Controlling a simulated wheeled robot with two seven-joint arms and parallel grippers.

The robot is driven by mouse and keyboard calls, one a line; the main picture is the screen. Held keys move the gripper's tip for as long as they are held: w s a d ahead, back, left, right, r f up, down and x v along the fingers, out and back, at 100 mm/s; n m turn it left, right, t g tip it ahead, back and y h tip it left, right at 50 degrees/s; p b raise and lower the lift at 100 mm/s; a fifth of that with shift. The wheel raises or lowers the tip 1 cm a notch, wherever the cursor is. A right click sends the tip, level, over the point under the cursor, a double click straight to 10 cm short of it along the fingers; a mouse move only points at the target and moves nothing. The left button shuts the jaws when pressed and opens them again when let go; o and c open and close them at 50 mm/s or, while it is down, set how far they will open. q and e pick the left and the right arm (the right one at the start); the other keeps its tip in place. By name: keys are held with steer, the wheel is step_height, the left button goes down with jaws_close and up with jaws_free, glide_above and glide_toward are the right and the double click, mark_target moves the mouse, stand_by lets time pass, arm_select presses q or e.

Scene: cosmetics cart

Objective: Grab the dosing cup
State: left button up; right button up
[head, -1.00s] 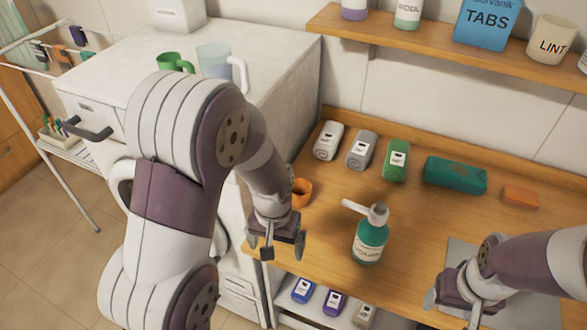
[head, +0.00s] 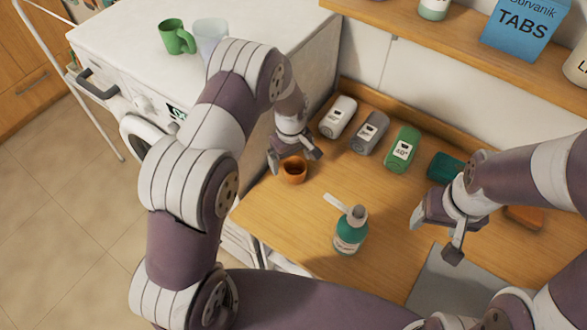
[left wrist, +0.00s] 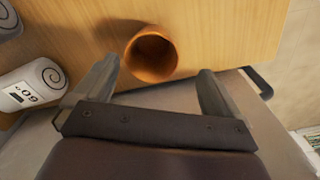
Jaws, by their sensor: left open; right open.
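A small orange cup (head: 293,171), which fits the dosing cup, stands upright on the wooden worktop near its left edge. In the left wrist view the cup (left wrist: 151,54) shows its open round mouth, just beyond the fingertips and between their lines. My left gripper (head: 295,160) is open and empty, close above and behind the cup in the head view. In the left wrist view its two fingers (left wrist: 156,76) are spread wide. My right gripper (head: 436,234) is open and empty over the worktop's right part.
A teal pump bottle (head: 350,232) stands in front of the cup. A green mug (head: 177,37) and a translucent jug (head: 209,36) stand on the washing machine (head: 120,38).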

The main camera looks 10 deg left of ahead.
mark_target(295, 171)
arm_select(q)
steer(key=shift+w+d+f+p, duration=0.2)
steer(key=shift+w+f+p, duration=0.1)
steer(key=shift+f, duration=0.25)
steer(key=shift+w+d+f+p, duration=0.2)
steer(key=shift+f+p, duration=0.05)
steer(key=shift+f, duration=0.3)
steer(key=f, duration=0.1)
steer(key=f+p, duration=0.2)
steer(key=shift+s+f, duration=0.35)
steer(key=shift+f, duration=0.3)
steer(key=shift+w, duration=0.1)
steer(key=shift+w+d+f, duration=0.1)
steer(key=shift+c, duration=0.3)
steer(key=c, duration=0.9)
steer(key=shift+c, duration=0.3)
arm_select(e)
steer(key=r, duration=0.3)
steer(key=shift+w+d, duration=0.15)
steer(key=shift+w, duration=0.05)
